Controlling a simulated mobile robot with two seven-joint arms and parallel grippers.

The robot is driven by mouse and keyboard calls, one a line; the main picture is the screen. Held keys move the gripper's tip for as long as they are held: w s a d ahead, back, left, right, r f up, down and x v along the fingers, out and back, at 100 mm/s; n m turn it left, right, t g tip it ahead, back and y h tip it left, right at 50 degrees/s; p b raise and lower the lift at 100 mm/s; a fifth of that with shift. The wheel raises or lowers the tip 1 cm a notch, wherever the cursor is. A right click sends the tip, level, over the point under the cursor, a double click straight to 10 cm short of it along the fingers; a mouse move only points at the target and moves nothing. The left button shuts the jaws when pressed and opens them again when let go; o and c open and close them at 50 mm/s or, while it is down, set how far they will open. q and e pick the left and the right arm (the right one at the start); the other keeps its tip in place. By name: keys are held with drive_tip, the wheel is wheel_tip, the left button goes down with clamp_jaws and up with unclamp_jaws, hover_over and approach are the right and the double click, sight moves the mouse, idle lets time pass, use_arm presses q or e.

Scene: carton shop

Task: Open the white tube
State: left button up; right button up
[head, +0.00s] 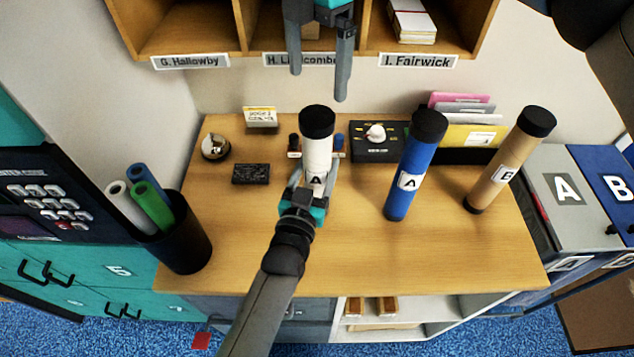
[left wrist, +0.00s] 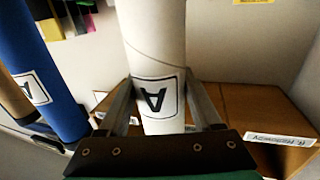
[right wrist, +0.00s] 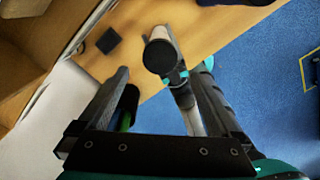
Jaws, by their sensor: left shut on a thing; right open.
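The white tube (head: 317,155) stands upright above the desk with its black cap (head: 317,121) on its top end and an "A" label on its side. My left gripper (head: 309,193) is shut around its lower part; the left wrist view shows both fingers on either side of the white tube (left wrist: 156,55) at the label. My right gripper (head: 321,80) is open and empty, above and behind the cap, in front of the shelf. In the right wrist view the black cap (right wrist: 158,56) shows beyond and between the open fingers (right wrist: 160,95), apart from them.
A blue tube (head: 411,165) and a brown tube (head: 508,162) stand to the right on the desk (head: 340,260). A black bin (head: 182,240) with rolls is at left. A pigeonhole shelf (head: 250,45) is behind. The desk's front is mostly clear.

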sight(318, 117)
use_arm(q)
clamp_jaws()
use_arm(e)
drive_tip(key=shift+s+n, duration=0.4)
drive_tip(key=shift+n, duration=0.7)
drive_tip(key=n, duration=0.1)
drive_tip(key=s+n+y, duration=0.1)
drive_tip(key=n, duration=0.3)
drive_tip(key=shift+s+d+r+t, duration=0.2)
drive_tip(key=shift+d+r+t, duration=0.1)
drive_tip(key=shift+r+t, duration=0.1)
wheel_tip(318, 117, up, 3)
drive_tip(key=s+d+n+t+y, duration=0.2)
drive_tip(key=d+n+t, duration=0.1)
drive_tip(key=n, duration=0.7)
drive_tip(key=x, duration=1.2)
drive_tip(key=shift+s+a+f, duration=0.1)
drive_tip(key=shift+f, duration=0.15)
